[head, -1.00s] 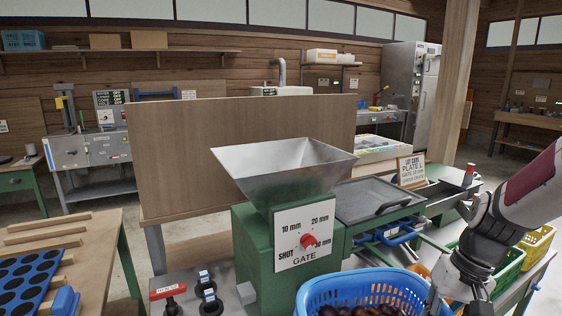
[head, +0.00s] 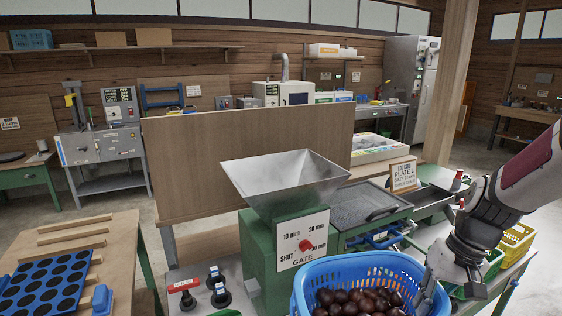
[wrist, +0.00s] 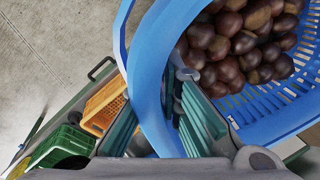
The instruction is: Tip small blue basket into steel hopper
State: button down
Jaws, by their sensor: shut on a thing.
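The small blue basket (head: 372,262) holds many brown chestnuts (head: 358,300) and sits upright at the bottom of the head view. My gripper (head: 432,292) is at its right side. In the wrist view my gripper (wrist: 160,115) is shut on the basket's rim (wrist: 150,62), with a finger on each side of the wall. The chestnuts show inside the basket (wrist: 240,40). The hopper's inside is only partly visible.
Green (wrist: 62,146) and yellow (wrist: 104,104) crates stand beside the basket at the right. A wooden panel (head: 245,150) stands behind the hopper. A wooden table (head: 110,250) with a blue holed tray (head: 48,285) is at the left. Knobs (head: 218,290) sit left of the machine.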

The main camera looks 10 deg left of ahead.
jog(key=s+r+p, duration=0.8)
jog(key=r, duration=0.1)
jog(key=shift+r+p, duration=0.4)
jog(key=w+a+r+m+t, duration=0.1)
jog(key=a+r+m, duration=0.3)
jog(key=a, duration=1.3)
jog(key=w+a+r+m+h, duration=0.1)
jog(key=w+a+r+m, duration=0.3)
jog(key=a, duration=1.3)
jog(key=w+a+r+m+t, duration=0.1)
jog(key=a+r+m, duration=0.4)
jog(key=a, duration=1.2)
jog(key=shift+w+m+t+h, duration=0.3)
jog(key=shift+w+m, duration=0.4)
jog(key=shift+w, duration=0.2)
jog(key=shift+a, duration=0.1)
